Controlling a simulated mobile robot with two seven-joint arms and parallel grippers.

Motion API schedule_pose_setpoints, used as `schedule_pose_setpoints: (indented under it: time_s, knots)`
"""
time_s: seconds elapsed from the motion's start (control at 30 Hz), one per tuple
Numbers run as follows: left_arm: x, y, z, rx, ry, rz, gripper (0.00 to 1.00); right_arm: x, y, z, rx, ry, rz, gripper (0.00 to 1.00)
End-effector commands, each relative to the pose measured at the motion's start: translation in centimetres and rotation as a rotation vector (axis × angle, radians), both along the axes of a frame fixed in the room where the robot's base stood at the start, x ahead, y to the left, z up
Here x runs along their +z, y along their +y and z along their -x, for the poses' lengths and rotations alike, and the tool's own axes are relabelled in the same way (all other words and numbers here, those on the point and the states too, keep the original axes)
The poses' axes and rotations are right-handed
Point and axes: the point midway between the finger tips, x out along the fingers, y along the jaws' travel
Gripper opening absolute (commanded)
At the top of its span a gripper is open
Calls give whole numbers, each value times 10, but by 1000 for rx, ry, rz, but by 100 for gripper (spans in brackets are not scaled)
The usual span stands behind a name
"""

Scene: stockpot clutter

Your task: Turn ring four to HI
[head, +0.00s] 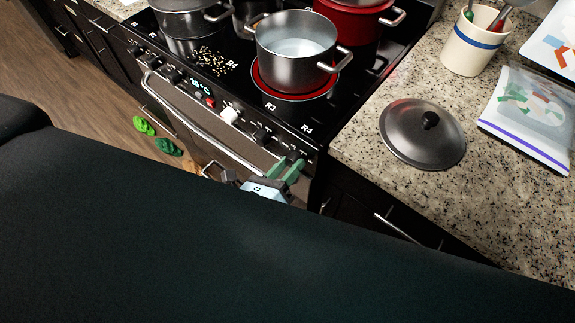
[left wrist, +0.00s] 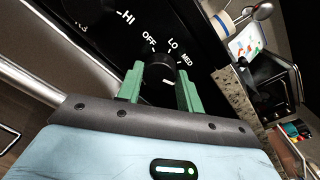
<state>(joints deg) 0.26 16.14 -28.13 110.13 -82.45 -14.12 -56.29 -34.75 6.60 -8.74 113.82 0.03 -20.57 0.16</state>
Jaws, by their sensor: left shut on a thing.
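My left gripper (head: 291,168) is at the right end of the stove's front control panel, below an R4 label (head: 306,128). In the left wrist view its green fingers (left wrist: 160,88) are shut on a dark round knob (left wrist: 160,68), one finger on each side. OFF, LO and MED show around this knob. A short white mark shows on its face, but its exact setting is hard to read. An HI label (left wrist: 126,17) shows further left; which knob it belongs to is unclear. My right gripper is not in view.
A grey pot (head: 292,72) of liquid stands on a glowing red ring (head: 262,85). A red pot (head: 350,20) and another grey pot (head: 185,22) stand behind. A lid (head: 415,150) lies on the counter.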

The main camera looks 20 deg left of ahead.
Motion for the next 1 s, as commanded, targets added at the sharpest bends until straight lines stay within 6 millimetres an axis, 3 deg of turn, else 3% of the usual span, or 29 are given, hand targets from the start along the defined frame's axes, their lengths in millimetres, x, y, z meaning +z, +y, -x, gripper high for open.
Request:
schedule_pose_setpoints:
  time_s: [0.6,0.63,0.77,1.0]
  knots:
    - [0,1,-1,1,-15,-38,14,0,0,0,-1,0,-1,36]
    - [0,1,-1,1,-15,-38,40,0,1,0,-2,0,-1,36]
    - [0,0,0,1,-14,-37,57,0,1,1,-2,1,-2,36]
    - [0,0,0,1,-13,-36,58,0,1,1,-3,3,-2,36]
